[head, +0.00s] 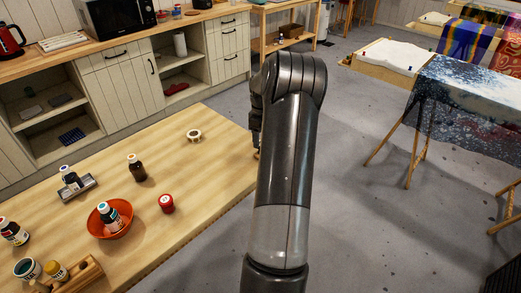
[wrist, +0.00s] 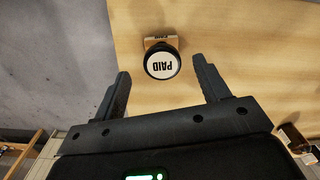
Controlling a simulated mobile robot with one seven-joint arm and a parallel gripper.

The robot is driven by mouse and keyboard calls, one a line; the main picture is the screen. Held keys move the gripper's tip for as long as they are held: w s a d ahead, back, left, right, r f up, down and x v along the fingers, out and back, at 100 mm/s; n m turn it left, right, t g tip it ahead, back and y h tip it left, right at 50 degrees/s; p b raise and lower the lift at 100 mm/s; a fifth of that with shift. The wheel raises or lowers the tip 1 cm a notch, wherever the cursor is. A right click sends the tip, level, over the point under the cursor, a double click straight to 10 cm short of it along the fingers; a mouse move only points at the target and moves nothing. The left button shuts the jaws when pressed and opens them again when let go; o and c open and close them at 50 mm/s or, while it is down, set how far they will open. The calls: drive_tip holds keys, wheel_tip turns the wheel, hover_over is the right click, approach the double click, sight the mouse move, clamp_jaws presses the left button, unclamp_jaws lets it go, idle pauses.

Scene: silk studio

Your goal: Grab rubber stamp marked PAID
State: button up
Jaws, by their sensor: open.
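The rubber stamp marked PAID (wrist: 162,64) shows in the wrist view, with a round white top in a dark rim and black lettering. A light wooden part with smaller PAID lettering shows at its far edge. It stands on the wooden table (wrist: 230,50) near the table's edge. My gripper (wrist: 161,82) is open and empty, its two dark fingers on either side of the view with the stamp between and just beyond their tips. In the head view my arm hides the stamp, and the gripper's fingers are mostly hidden.
On the table in the head view are a tape roll (head: 194,134), a brown bottle (head: 137,168), a red-lidded jar (head: 167,203) and an orange bowl (head: 110,219) holding a bottle. More bottles stand at lower left. The table around the stamp is clear.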

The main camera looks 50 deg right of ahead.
wheel_tip(320, 180, down, 6)
drive_tip(key=shift+w+a+r, duration=0.1)
drive_tip(key=shift+a+r, duration=0.05)
drive_tip(key=c, duration=1.1)
